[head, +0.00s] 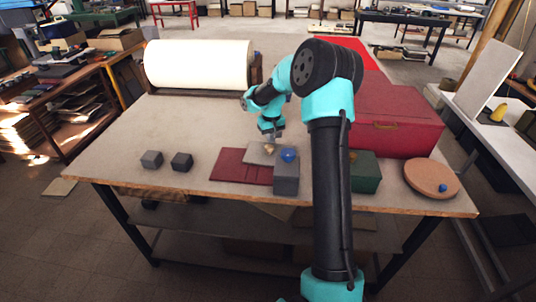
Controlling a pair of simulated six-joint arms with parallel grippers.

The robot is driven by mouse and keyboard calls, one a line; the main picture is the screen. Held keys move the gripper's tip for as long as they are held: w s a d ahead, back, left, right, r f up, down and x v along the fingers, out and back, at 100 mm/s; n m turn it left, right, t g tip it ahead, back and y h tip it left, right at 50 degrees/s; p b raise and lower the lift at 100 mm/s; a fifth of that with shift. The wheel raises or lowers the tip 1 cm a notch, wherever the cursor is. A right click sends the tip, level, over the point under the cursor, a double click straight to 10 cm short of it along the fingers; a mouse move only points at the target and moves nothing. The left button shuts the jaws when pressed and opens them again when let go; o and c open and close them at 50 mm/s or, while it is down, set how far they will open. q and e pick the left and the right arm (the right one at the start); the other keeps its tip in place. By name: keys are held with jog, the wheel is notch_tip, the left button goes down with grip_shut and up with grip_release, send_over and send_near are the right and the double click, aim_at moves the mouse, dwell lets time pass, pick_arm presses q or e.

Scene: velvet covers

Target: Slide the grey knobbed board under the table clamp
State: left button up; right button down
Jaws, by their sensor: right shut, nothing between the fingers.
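The light grey board (258,158) lies flat on the table near the middle, with a small tan knob (269,149) on top. What I take for the table clamp (286,181) is a grey block with a blue knob (288,154), just right of the board near the front edge. I cannot tell whether the board's right end is under it. My right gripper (271,139) points down just above and behind the knob, shut and empty. Its fingertips are small here. My left gripper is out of view.
A cream roll (198,66) stands at the back left. At right are a red box (398,115), a green block (366,176) and a round tan board (423,181).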

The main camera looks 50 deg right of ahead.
jog(key=shift+s+a, duration=0.25)
jog(key=shift+a, duration=0.15)
jog(key=shift+s+a, duration=0.3)
jog(key=shift+a, duration=0.1)
jog(key=shift+s, duration=0.1)
dwell(0.5)
jog(key=shift+s+a, duration=0.25)
jog(key=shift+a, duration=0.1)
jog(key=shift+s+a, duration=0.1)
jog(key=shift+a, duration=0.1)
jog(key=shift+s+a, duration=0.2)
jog(key=shift+a, duration=0.05)
jog(key=shift+s+a, duration=0.1)
dwell(0.5)
jog(key=shift+s+a, duration=0.2)
jog(key=shift+a, duration=0.1)
